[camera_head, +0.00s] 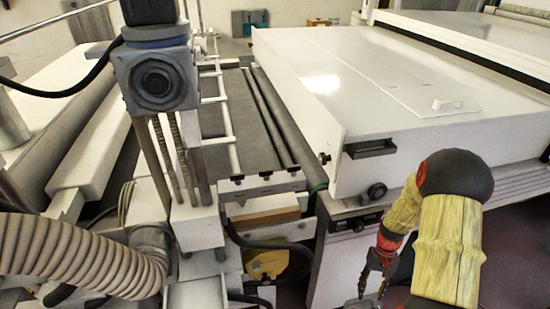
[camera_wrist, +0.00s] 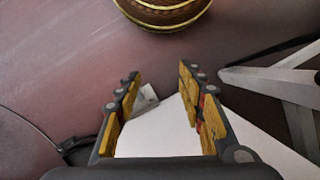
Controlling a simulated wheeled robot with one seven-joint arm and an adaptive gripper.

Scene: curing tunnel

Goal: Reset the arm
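My arm is bent at the lower right of the head view, in front of the large white machine. My gripper (camera_head: 372,284) hangs low there, pointing down beside the machine's front, and is partly cut off by the frame edge. In the wrist view my gripper (camera_wrist: 160,84) has its two yellow-padded fingers spread apart with nothing between them. Below and beyond the fingers lie a white flat surface (camera_wrist: 165,130) and a reddish floor (camera_wrist: 60,60).
The white machine (camera_head: 370,80) has a dark handle (camera_head: 371,148) on its front. A roller conveyor (camera_head: 240,120) runs at the middle. A ribbed hose (camera_head: 75,258) and a post with a grey box (camera_head: 158,80) stand at left. Grey metal legs (camera_wrist: 270,77) show in the wrist view.

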